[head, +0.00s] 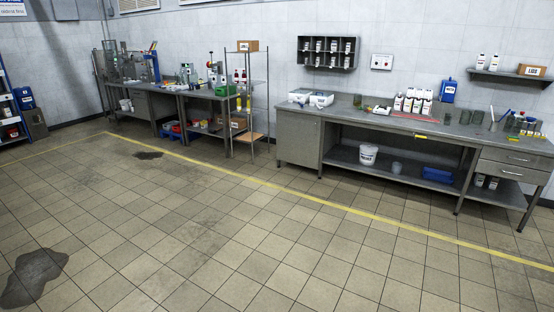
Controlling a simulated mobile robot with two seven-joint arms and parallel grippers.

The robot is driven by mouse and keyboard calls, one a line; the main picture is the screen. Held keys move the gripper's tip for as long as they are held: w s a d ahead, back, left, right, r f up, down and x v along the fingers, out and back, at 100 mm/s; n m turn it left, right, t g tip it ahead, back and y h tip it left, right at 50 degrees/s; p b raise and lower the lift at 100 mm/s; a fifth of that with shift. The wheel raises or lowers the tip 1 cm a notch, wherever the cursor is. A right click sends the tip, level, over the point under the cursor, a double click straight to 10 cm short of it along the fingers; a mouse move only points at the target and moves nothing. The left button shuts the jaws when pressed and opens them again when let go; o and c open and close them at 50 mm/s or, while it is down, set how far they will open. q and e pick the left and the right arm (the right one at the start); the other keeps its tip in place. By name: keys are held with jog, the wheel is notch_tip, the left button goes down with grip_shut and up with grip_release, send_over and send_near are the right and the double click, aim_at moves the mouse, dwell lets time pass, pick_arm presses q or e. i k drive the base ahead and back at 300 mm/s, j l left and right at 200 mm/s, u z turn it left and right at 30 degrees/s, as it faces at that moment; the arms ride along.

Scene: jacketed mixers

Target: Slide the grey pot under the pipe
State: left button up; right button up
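I cannot make out a grey pot or a pipe with certainty in the head view. A small grey cup with a stick in it (495,126) stands on the right part of the long workbench (375,117). It is too small to tell what it is. A white bucket (368,154) and a smaller pale translucent container (397,167) stand on the shelf under the same bench. Neither of my grippers is in view.
Open tiled floor (220,220) fills the foreground, with a yellow line (300,202) before the benches. Dark stains mark the floor at left (33,277) and near the benches (149,155). A wire rack (249,100) and cluttered benches (150,95) line the back wall.

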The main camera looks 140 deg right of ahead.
aim_at(396, 167)
jog(key=z, duration=5.45)
jog(key=i+u, duration=0.15)
jog(key=i, duration=5.9)
